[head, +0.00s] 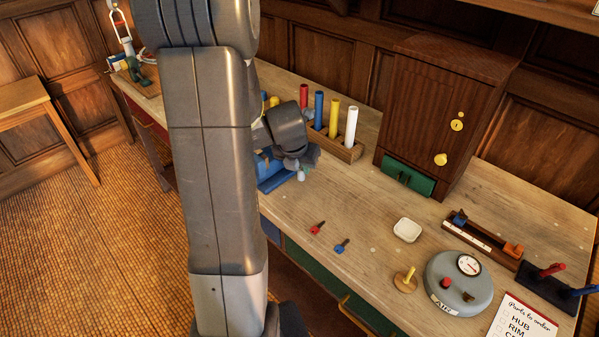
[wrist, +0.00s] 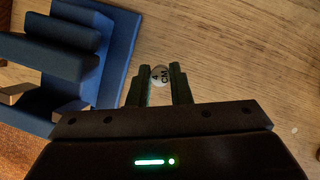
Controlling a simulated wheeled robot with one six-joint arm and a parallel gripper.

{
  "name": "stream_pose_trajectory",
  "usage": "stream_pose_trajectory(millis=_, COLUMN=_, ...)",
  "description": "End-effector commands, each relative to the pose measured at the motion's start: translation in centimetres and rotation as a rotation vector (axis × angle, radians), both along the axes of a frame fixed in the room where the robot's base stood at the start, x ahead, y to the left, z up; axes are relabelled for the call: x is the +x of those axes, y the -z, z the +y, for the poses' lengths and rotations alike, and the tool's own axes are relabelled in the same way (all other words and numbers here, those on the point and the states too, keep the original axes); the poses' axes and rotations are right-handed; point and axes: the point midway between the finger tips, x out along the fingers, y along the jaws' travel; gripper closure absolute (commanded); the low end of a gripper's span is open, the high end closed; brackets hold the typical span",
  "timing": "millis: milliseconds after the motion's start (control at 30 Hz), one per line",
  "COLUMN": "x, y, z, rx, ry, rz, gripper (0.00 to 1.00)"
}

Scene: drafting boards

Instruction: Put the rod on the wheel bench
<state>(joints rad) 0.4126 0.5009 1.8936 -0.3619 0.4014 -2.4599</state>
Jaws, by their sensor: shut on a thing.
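My arm hides part of the bench there. I cannot tell whether the rod touches the bench. The blue fixture also shows in the wrist view (wrist: 118,45), left of the fingers and apart from them.
A wooden rack (head: 345,152) holds several upright coloured rods behind my gripper. A cabinet (head: 437,115) stands to its right. Red (head: 317,228) and blue keys (head: 342,246), a white dish (head: 408,229) and a round gauge (head: 460,283) lie nearer. Bare bench lies right of my gripper.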

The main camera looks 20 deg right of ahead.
Motion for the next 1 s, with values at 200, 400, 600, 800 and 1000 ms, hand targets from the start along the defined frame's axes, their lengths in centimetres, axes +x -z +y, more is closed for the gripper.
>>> stream_pose_trajectory(millis=200, x=-0.1, y=3.2, z=0.0, rx=0.001, ry=0.0, rz=0.004, gripper=1.0)
stream_pose_trajectory(millis=400, x=0.0, y=3.6, z=0.0, rx=0.001, ry=0.0, rz=0.001, gripper=1.0)
stream_pose_trajectory(millis=600, x=0.0, y=3.9, z=0.0, rx=0.001, ry=0.0, rz=0.001, gripper=1.0)
stream_pose_trajectory(millis=800, x=0.0, y=3.8, z=0.0, rx=0.001, ry=0.0, rz=0.001, gripper=0.6)
stream_pose_trajectory(millis=1000, x=0.0, y=3.7, z=0.0, rx=0.001, ry=0.0, rz=0.001, gripper=0.6)
